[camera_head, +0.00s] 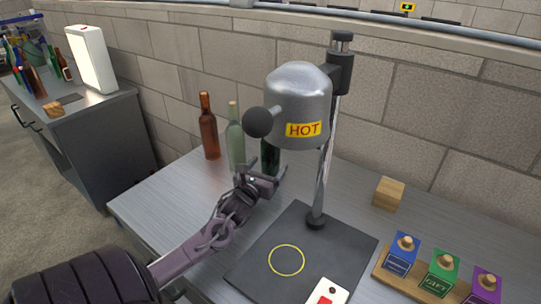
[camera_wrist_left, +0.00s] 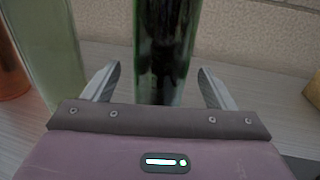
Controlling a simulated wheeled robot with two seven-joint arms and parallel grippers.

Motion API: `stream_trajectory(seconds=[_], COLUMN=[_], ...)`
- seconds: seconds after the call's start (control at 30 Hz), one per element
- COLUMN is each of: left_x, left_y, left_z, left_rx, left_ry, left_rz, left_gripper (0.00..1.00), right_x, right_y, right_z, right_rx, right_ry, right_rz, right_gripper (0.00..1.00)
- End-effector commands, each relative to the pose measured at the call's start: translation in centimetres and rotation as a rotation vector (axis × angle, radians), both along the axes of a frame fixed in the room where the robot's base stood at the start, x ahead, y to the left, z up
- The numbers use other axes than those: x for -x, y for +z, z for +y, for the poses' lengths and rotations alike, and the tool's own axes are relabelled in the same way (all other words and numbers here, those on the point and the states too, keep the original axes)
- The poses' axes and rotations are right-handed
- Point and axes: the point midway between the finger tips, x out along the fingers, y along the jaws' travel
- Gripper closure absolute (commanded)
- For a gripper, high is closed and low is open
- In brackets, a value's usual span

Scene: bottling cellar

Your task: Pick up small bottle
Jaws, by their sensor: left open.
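A dark green bottle (camera_head: 270,153) stands upright on the metal table, partly hidden behind the hood and my gripper. My left gripper (camera_head: 267,170) is open in front of it. In the left wrist view the dark bottle (camera_wrist_left: 166,50) stands between the two spread fingers, with a gap on each side; its top is out of that view. A pale green bottle (camera_head: 235,140) and a brown bottle (camera_head: 208,130) stand to its left. The pale green one also shows at the left of the wrist view (camera_wrist_left: 28,60). My right gripper is not in view.
A grey hood marked HOT (camera_head: 298,98) hangs on a post over a dark mat (camera_head: 250,262) with a yellow ring. A wooden block (camera_head: 388,194) and a rack (camera_head: 400,284) of coloured boxes stand right. The brick wall (camera_head: 430,120) is close behind.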

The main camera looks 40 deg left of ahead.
Motion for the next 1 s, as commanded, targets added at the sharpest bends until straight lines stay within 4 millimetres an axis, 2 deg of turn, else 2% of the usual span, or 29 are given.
stream_trajectory(seconds=[0.1, 0.2, 0.47, 1.0], left_x=[-1.5, -2.1, -2.3, -2.3], left_y=[0.2, 0.1, -0.1, 0.0], left_z=[0.5, 0.7, 0.7, 0.7], left_rx=[0.001, 0.000, -0.001, -0.001], left_ry=[0.001, 0.000, -0.001, -0.001], left_rz=[-0.001, 0.000, 0.001, 0.001], left_gripper=[0.21, 0.21, 0.21, 0.91], right_x=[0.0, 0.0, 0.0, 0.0], right_y=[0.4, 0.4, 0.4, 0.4], right_z=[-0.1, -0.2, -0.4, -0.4], right_rx=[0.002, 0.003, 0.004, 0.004], right_ry=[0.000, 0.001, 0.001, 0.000], right_rz=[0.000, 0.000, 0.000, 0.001], right_gripper=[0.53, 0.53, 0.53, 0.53])
